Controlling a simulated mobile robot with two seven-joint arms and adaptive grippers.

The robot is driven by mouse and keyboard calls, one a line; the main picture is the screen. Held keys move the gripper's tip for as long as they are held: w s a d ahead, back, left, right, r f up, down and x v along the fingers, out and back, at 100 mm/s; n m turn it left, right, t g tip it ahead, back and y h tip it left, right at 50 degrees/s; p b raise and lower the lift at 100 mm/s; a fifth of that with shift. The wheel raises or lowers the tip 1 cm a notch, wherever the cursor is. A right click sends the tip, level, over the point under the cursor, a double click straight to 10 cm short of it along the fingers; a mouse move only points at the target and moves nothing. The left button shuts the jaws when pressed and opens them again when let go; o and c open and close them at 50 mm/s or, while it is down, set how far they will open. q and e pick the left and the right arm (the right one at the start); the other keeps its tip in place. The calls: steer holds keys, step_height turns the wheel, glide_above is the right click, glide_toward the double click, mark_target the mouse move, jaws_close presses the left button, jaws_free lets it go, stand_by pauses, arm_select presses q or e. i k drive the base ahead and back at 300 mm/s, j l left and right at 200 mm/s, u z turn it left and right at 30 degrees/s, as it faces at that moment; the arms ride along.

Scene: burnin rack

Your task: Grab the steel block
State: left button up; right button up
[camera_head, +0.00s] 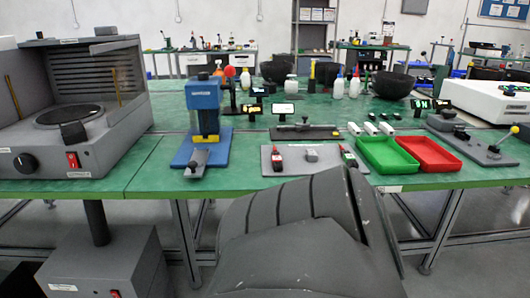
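A small light-grey metal block (312,155), which looks like the steel block, sits on a flat grey plate (313,170) near the front edge of the green table. It lies between a red-and-black device (277,159) on its left and a green-and-red one (348,156) on its right. Another grey metal piece (197,161) is at the foot of the blue press (204,110). Neither of my grippers shows in the head view. A large dark-grey part, likely mine, fills the bottom centre in front of the table.
A green tray (388,169) and a red tray (428,168) stand right of the plate, apparently empty. A grey machine (62,160) stands at the left. A grey lever fixture (480,151) is at the right. The front table strip between machine and press is clear.

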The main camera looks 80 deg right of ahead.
mark_target(311, 155)
steer(key=z, duration=2.8)
